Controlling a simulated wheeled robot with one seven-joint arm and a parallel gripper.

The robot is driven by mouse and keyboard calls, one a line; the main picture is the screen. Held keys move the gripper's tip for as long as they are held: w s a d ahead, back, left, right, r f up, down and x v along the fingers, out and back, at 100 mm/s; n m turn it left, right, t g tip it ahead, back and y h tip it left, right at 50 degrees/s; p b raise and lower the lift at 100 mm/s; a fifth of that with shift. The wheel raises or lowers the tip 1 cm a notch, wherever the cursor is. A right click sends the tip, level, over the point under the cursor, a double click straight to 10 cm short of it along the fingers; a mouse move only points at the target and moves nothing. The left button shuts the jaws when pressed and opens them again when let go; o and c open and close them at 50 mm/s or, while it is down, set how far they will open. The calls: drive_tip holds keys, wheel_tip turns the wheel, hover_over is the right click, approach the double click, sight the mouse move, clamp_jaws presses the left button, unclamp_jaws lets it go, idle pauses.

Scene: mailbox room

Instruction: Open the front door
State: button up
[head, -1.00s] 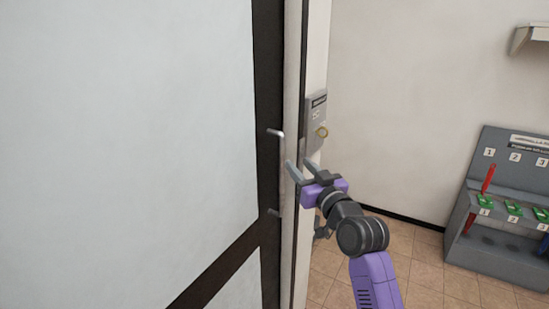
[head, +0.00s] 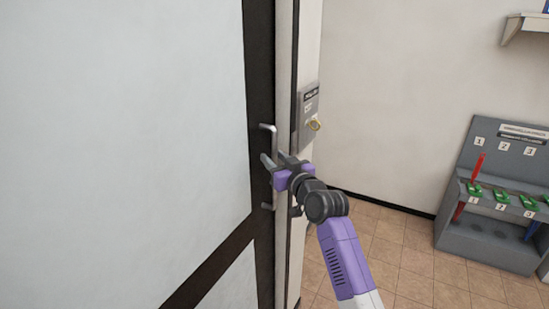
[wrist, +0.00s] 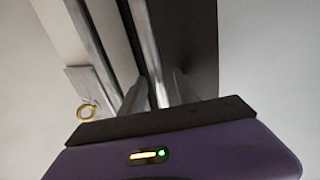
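The front door (head: 120,120) has pale panels in a dark frame and fills the left of the head view. It looks closed against the light door frame (head: 284,70). A vertical metal handle (head: 274,140) stands on the door's dark right edge. In the wrist view the handle (wrist: 146,45) runs down between my fingers. My gripper (head: 274,159) is at the handle's middle, with its fingers apart, one on each side of the bar. The wrist view shows my gripper (wrist: 160,88) open around it. I cannot tell whether either finger touches the bar.
A grey wall panel with a yellow ring (head: 314,126) is right of the door frame, close to my gripper. A grey rack (head: 490,240) with green and red items stands at the right against the wall. Tiled floor (head: 390,255) between is clear.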

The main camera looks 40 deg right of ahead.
drive_tip(key=shift+c, duration=0.5)
clamp_jaws()
idle(1.0)
